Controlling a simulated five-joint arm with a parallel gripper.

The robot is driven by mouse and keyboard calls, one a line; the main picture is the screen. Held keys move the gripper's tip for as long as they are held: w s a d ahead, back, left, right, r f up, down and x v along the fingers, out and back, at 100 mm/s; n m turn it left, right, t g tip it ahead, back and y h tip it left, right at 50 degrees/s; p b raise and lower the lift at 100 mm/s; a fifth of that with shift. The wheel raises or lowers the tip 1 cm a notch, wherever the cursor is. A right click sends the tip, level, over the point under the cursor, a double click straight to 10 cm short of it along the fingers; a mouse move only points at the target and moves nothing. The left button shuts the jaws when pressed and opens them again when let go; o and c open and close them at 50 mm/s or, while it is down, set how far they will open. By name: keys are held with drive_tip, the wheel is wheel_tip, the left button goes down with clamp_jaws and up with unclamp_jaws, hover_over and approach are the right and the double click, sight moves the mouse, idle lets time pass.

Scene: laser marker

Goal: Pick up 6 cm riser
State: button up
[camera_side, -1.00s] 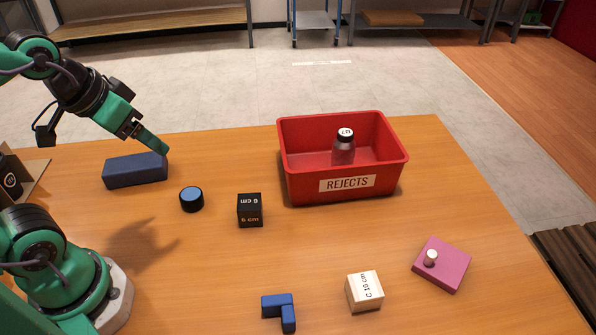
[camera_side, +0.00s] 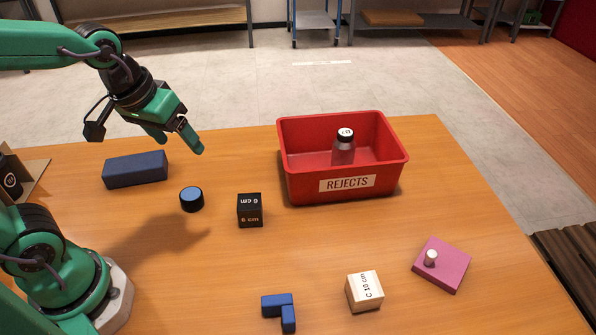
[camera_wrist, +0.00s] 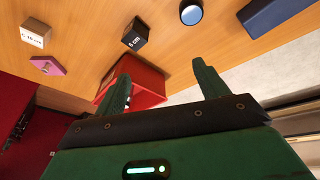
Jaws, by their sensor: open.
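The 6 cm riser (camera_side: 250,210) is a small black block with white "6 cm" lettering. It stands on the wooden table, left of and in front of the red bin. It also shows in the wrist view (camera_wrist: 135,33), above the gripper fingers in the picture. My gripper (camera_side: 180,143) is open and empty. It hangs in the air above the table, up and left of the riser and apart from it. Its two green fingers show spread apart in the wrist view (camera_wrist: 162,80).
A red REJECTS bin (camera_side: 347,184) holds a bottle (camera_side: 343,152). A black-and-blue round puck (camera_side: 191,199) lies left of the riser. A dark blue block (camera_side: 136,170), blue L-piece (camera_side: 280,308), wooden "C 10 cm" block (camera_side: 364,292) and pink plate with a knob (camera_side: 442,267) lie around.

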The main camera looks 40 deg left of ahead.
drive_tip(key=w+d+f+n+g, duration=0.25)
drive_tip(key=w+d+f, duration=0.2)
drive_tip(key=f, duration=0.25)
drive_tip(key=n+g, duration=0.2)
drive_tip(key=n, duration=0.2)
hover_over(249, 204)
drive_tip(key=shift+m+t, duration=0.25)
wheel_tip(249, 204, down, 7)
drive_tip(key=shift+s+r, duration=0.1)
drive_tip(key=shift+s, duration=0.05)
drive_tip(key=shift+f, duration=1.35)
drive_tip(key=shift+f, duration=2.6)
